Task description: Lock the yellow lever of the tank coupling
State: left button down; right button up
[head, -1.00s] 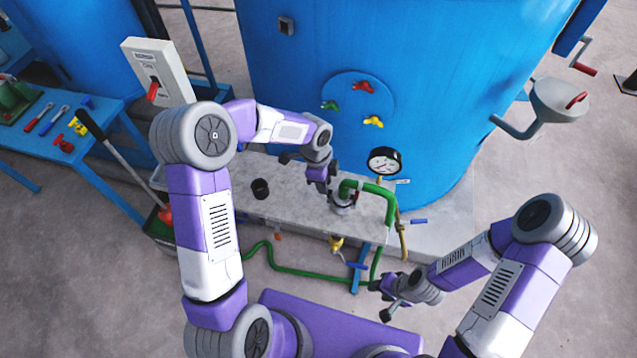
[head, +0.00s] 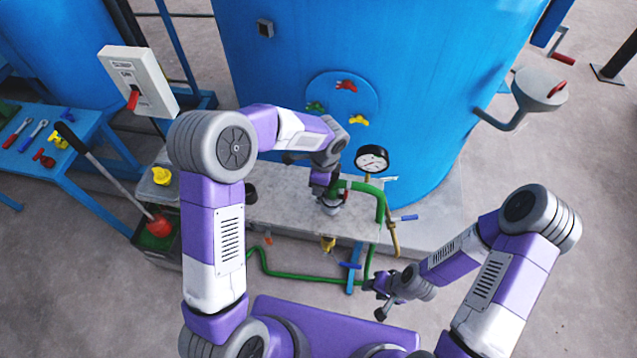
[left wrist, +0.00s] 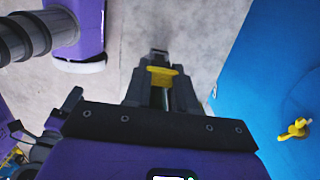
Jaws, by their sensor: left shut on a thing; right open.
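The tank coupling (head: 331,206) sits on the grey bench at the end of the green hose (head: 379,205). My left gripper (head: 325,192) is right at it and covers much of it in the head view. In the left wrist view, my left gripper (left wrist: 161,75) is shut on a yellow piece, the yellow lever (left wrist: 162,77), held between the fingers. The lever is hidden in the head view, so its angle cannot be told. My right gripper (head: 382,299) is open and empty, low in front of the bench and apart from it.
A pressure gauge (head: 371,158) stands close to the right of the coupling. The blue tank (head: 420,70) rises behind the bench (head: 285,212). A yellow valve (head: 328,243) hangs at the bench front. A switch box (head: 138,80) and tool table (head: 75,150) are at left.

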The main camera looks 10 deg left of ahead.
pick_arm(q)
jog(key=c, duration=0.9)
grip_release()
jog(key=shift+d, duration=0.1)
jog(key=r, duration=0.5)
jog(key=r+p, duration=0.1)
jog(key=r, duration=0.1)
jog(key=shift+d+r, duration=0.3)
jog(key=shift+d, duration=0.05)
